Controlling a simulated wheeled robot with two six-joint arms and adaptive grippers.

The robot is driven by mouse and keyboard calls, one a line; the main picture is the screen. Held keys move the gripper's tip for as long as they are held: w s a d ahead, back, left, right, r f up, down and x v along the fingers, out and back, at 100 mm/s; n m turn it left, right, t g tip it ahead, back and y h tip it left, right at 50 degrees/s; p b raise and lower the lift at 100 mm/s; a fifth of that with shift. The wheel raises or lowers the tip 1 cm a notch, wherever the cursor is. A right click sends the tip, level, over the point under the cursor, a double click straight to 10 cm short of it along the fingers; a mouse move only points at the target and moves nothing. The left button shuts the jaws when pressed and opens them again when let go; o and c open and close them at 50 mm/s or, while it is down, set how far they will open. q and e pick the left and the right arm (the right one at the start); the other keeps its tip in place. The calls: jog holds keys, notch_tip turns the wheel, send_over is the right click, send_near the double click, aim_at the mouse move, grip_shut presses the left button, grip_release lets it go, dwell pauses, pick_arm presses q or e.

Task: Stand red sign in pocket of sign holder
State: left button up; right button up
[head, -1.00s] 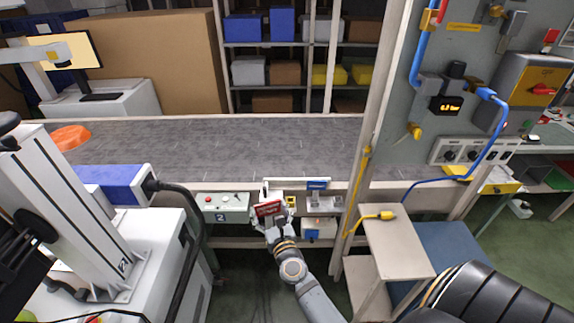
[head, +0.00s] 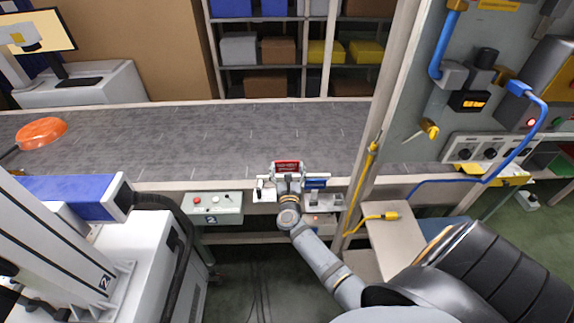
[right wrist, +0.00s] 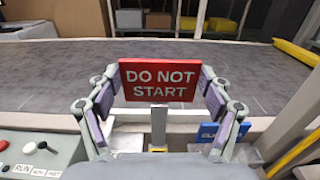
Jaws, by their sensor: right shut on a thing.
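The red sign (head: 287,166) is a small plate with white lettering. In the right wrist view the sign (right wrist: 158,80) reads "DO NOT START", faces the camera and looks upright, with a pale stem below it. My right gripper (head: 287,177) is shut on the sign, with a finger at each side edge, by the front edge of the conveyor. My gripper (right wrist: 158,98) also shows in the wrist view. A blue sign (head: 316,183) is just right of it. The sign holder is largely hidden behind my gripper; its pocket cannot be made out. My left gripper is out of view.
A grey conveyor (head: 190,140) runs across behind the sign. A control box (head: 213,203) with buttons is at the left, and a white tray (head: 329,201) is at the right. A pale post (head: 366,140) and a small shelf stand (head: 398,228) are further right.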

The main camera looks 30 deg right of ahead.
jog(key=shift+w+f, duration=0.1)
jog(key=shift+f, duration=0.1)
jog(key=f+b, duration=0.3)
jog(key=shift+w+d+f+b, duration=0.15)
jog(key=shift+w+f+b, duration=0.05)
jog(key=shift+f+b, duration=0.1)
notch_tip(320, 180, down, 2)
jog(key=b, duration=0.2)
jog(key=shift+f+b, duration=0.2)
jog(key=shift+b, duration=0.1)
jog(key=shift+r, duration=0.1)
pick_arm(q)
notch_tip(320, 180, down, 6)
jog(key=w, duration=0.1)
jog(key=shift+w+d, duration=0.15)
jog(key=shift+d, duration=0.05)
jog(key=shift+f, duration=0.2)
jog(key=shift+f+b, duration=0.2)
jog(key=shift+b, duration=0.15)
pick_arm(e)
jog(key=shift+f, duration=0.2)
